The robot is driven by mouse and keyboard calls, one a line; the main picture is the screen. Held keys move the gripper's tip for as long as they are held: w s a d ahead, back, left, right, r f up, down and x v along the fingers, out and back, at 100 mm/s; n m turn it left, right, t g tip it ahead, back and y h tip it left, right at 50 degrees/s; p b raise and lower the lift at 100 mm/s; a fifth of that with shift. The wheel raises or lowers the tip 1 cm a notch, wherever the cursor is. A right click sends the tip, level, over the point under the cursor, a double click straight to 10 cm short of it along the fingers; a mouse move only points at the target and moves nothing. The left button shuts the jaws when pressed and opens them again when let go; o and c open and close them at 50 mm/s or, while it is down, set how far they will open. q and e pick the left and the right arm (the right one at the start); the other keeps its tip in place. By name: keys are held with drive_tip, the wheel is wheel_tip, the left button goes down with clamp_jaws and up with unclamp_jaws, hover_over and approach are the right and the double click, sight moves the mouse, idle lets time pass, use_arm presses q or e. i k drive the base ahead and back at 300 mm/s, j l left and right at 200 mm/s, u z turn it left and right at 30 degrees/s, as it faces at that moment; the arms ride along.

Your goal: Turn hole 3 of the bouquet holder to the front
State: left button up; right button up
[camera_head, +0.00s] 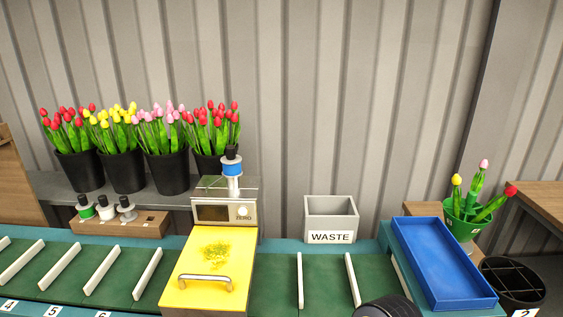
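A green round holder (463,226) stands at the right behind the blue tray; it looks like the bouquet holder. A yellow tulip (456,181), a pink tulip (479,179) and a red tulip (497,203) stand in it. The yellow one is nearly upright and the red one leans right. No hole numbers are readable on the holder. Neither gripper shows. A black ribbed round part at the bottom edge may be mine.
The blue tray (436,253) lies left of a black divided bucket (514,268) labelled 2. A grey WASTE bin (331,217), a yellow board (177,292) and white dividers on a green surface lie further left. Black tulip buckets (167,172) stand on the back shelf.

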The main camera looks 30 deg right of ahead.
sight(463, 230)
drive_tip(key=z, duration=2.45)
drive_tip(key=u, duration=0.95)
drive_tip(key=i+l+u, duration=0.2)
drive_tip(key=l, duration=0.15)
drive_tip(key=i+l+u, duration=0.1)
drive_tip(key=l+u, duration=0.15)
drive_tip(key=l, duration=0.15)
drive_tip(key=l+u, duration=0.2)
drive_tip(key=l, duration=0.2)
drive_tip(key=i+l+u, duration=0.25)
drive_tip(key=l, duration=0.65)
drive_tip(key=k, duration=0.05)
